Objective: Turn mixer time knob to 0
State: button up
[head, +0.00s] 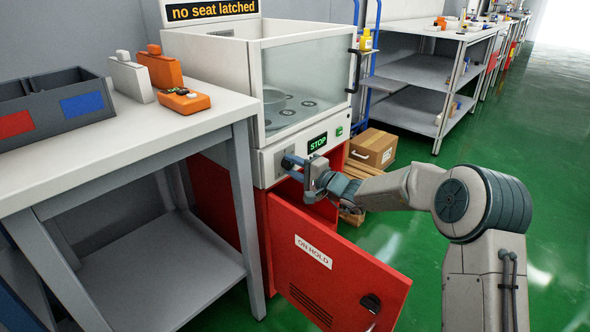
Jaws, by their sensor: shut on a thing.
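The mixer (262,170) is a white cabinet with a glass-fronted chamber on top and a control panel below it. The panel carries a display (318,142) reading "STOP" and a green button (339,131). My gripper (288,163) is at the left part of the panel, shut on what appears to be the time knob. The fingers hide the knob, so its pointer and scale cannot be read. A sign (212,10) on top reads "no seat latched".
A red door (330,262) labelled "ON HOLD" hangs open below my arm. A workbench (200,122) on the left bears a grey bin (60,112) and orange items (184,100). A cardboard box (372,148) stands behind my forearm. Green floor at right is clear.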

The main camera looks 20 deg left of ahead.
jog(key=shift+s+a, duration=0.15)
jog(key=shift+a, duration=0.05)
jog(key=o, duration=1)
jog(key=shift+a, duration=0.1)
jog(key=shift+d, duration=0.4)
jog(key=p+v, duration=0.3)
jog(key=v, duration=1)
jog(key=shift+s+d+p, duration=0.1)
jog(key=shift+d+p, duration=0.05)
jog(key=shift+p, duration=0.15)
